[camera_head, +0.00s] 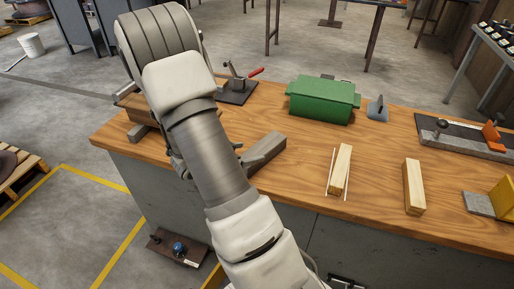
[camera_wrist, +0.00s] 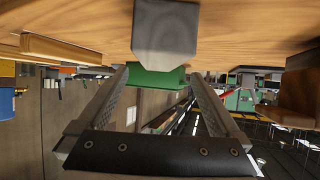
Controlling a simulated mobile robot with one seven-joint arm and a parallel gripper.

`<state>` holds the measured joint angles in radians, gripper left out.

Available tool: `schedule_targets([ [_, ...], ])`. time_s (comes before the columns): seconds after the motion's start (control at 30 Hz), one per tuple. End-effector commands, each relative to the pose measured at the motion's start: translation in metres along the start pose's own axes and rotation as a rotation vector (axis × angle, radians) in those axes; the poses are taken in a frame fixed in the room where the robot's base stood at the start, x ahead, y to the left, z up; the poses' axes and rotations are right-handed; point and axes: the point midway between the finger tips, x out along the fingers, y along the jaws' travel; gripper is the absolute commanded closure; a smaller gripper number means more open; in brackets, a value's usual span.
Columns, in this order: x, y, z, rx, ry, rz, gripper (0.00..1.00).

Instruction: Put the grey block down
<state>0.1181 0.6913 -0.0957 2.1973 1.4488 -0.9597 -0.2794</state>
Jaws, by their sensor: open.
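The grey block (camera_head: 264,152) is a long bar lying on the wooden workbench (camera_head: 310,205), just right of my arm. In the wrist view, which shows the bench top along its upper edge, the block's near end (camera_wrist: 165,35) faces the camera against the bench. My gripper (camera_wrist: 160,78) is open, its two fingers apart with nothing seen clamped between them. The block shows just beyond the bench-side of the fingers; whether they touch it I cannot tell. In the head view my arm hides most of the gripper.
A green box (camera_head: 323,99) stands behind the block, and a clamp with a red handle (camera_head: 240,82) stands at the back left. Light wooden pieces (camera_head: 341,170) and a wooden block (camera_head: 413,187) lie to the right. Bare bench lies between the block and these.

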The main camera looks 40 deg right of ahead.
Motion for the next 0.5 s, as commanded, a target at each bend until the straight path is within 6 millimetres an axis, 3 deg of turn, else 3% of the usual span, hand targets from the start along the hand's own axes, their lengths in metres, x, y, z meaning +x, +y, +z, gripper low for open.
schedule_targets([
  [0.1, -0.023, -0.001, -0.002, -0.001, 0.001, -0.002, 0.0],
  [0.33, -0.044, -0.003, -0.001, 0.002, -0.007, -0.014, 0.0],
  [0.5, -0.066, -0.034, -0.01, 0.026, -0.085, -0.16, 0.0],
])
